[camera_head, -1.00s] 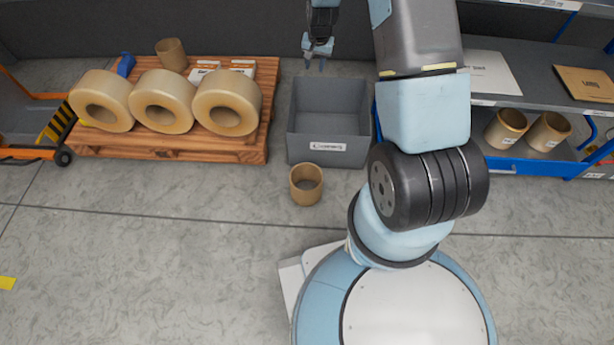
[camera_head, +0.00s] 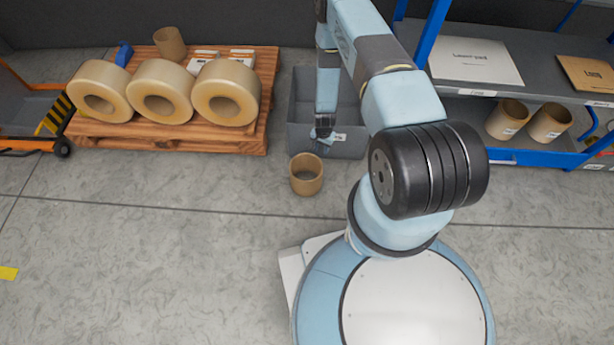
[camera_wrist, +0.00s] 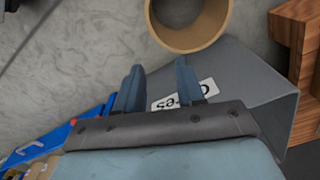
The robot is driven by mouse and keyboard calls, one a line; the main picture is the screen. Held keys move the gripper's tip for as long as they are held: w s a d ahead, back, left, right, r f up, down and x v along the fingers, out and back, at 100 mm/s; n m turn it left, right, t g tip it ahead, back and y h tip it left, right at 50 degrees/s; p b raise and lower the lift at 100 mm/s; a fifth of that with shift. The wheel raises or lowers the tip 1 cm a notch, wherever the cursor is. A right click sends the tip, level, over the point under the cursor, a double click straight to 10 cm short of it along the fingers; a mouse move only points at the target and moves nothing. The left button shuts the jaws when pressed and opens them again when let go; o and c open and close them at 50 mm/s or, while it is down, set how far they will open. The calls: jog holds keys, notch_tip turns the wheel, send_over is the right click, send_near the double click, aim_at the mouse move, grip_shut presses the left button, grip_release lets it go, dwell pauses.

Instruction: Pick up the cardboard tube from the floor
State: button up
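The cardboard tube (camera_head: 306,175) stands upright on the grey floor, just in front of the grey bin. It shows in the wrist view (camera_wrist: 190,38) at the top, cut off by the frame edge, with its open ring toward me. My gripper (camera_head: 322,150) hangs over the front edge of the bin, up and to the right of the tube in the head view. In the wrist view my gripper's two blue fingers (camera_wrist: 158,82) are apart with nothing between them. They do not touch the tube.
The grey bin (camera_head: 300,138) stands behind the tube. A wooden pallet (camera_head: 190,140) with several large tape rolls (camera_head: 226,92) is at the left. A blue shelf (camera_head: 520,157) with two more tubes (camera_head: 507,120) is at the right. The floor left of the tube is clear.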

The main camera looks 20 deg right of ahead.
send_over(321, 174)
notch_tip(321, 174, down, 5)
jog(key=shift+w+f, duration=0.1)
jog(key=shift+f, duration=6.6)
jog(key=shift+c, duration=0.3)
grip_shut()
